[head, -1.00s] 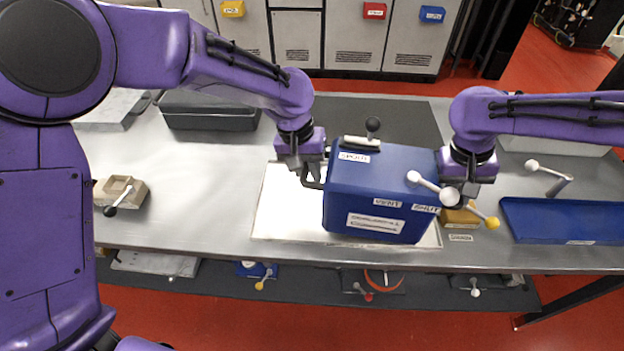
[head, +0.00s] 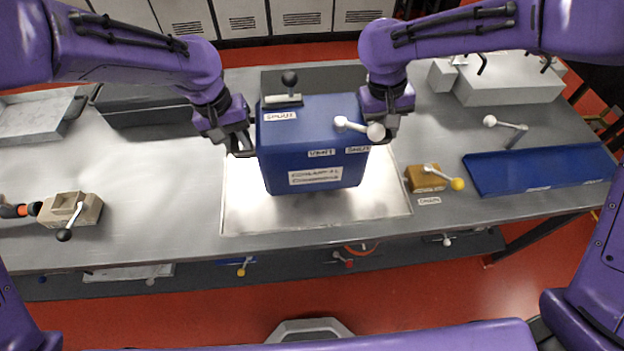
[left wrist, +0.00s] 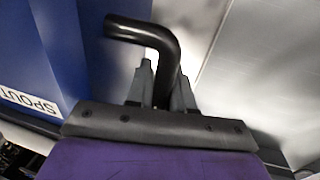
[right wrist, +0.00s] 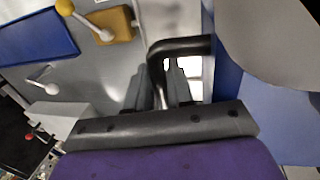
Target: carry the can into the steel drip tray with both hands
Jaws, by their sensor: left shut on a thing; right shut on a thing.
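The blue can (head: 313,150) has SPOUT, VENT and SHUT labels, a black-knobbed lever on top and a pale-knobbed lever in front. It is upright over the shallow shiny steel drip tray (head: 290,216), inside its outline from the head. I cannot tell whether its base touches the tray. My left gripper (head: 243,142) is shut on the can's left black handle, a bent bar in the left wrist view (left wrist: 145,32). My right gripper (head: 389,132) is shut on the right handle, seen in the right wrist view (right wrist: 185,47). The tray's far part is hidden.
A yellow-knobbed lever block (head: 425,180) stands just right of the tray, with a blue tray (head: 540,172) beyond it. A wooden block with a lever (head: 72,208) stands at left. Grey bins (head: 150,112) sit back left.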

